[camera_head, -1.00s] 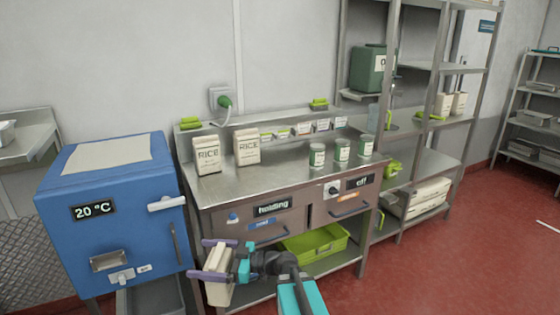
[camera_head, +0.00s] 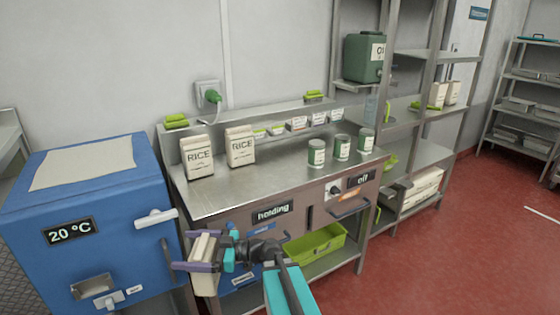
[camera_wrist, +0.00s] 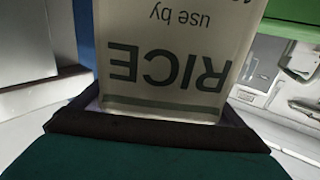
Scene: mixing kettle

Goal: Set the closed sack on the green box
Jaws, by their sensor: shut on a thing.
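My gripper (camera_head: 200,251) is shut on a cream rice sack (camera_head: 206,284), held in front of the left end of the steel counter, below its top. In the wrist view the sack (camera_wrist: 165,75) sits between the jaws with its RICE print upside down; its far end is out of frame. A dark green box (camera_head: 362,58) with a partly visible label stands on an upper shelf behind the counter. A light green open crate (camera_head: 316,246) sits on the counter's lower shelf, right of my gripper. Which one is the task's box I cannot tell.
Two rice sacks (camera_head: 198,157) (camera_head: 240,147) stand on the steel counter (camera_head: 270,178), with several green-labelled tins (camera_head: 342,147) to their right. The counter's front middle is clear. A blue cabinet (camera_head: 90,210) stands close on the left. A steel rack (camera_head: 425,154) stands on the right.

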